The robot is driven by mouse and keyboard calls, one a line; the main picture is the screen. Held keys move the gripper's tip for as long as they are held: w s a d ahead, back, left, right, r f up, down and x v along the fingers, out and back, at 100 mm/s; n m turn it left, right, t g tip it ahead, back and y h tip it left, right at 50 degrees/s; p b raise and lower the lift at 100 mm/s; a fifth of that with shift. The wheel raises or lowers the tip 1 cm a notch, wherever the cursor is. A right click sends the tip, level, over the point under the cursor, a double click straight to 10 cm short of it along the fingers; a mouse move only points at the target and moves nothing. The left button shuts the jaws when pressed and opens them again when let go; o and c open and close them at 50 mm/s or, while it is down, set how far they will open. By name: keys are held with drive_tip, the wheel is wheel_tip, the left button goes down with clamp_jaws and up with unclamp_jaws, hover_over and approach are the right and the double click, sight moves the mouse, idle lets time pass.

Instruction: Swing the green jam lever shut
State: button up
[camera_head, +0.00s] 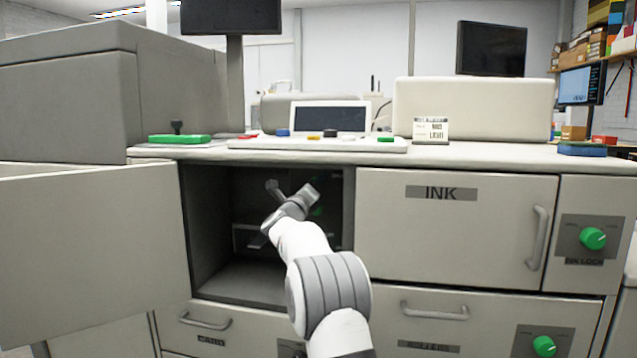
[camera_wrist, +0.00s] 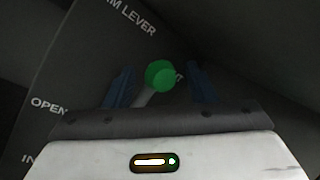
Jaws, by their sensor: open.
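The green jam lever (camera_wrist: 160,75) shows in the wrist view as a round green knob on a pale stem. It sits between the two blue fingers of my gripper (camera_wrist: 158,86), which are apart, with a visible gap on either side of the knob. Behind it is a dark panel (camera_wrist: 85,70) with white lettering that reads in part "AM LEVER" and "OPEN". In the head view my arm reaches into the dark open compartment (camera_head: 215,215). There the lever is mostly hidden behind my arm, with only a little green showing.
An open door panel (camera_head: 90,255) stands to the left of the compartment. The closed INK door (camera_head: 450,235) with its handle is to the right, beside a green knob (camera_head: 592,238). Drawers lie below. A counter with a control panel (camera_head: 330,118) runs above the opening.

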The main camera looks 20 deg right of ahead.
drive_tip(key=v, duration=0.5)
drive_tip(key=shift+f, duration=0.1)
idle(0.3)
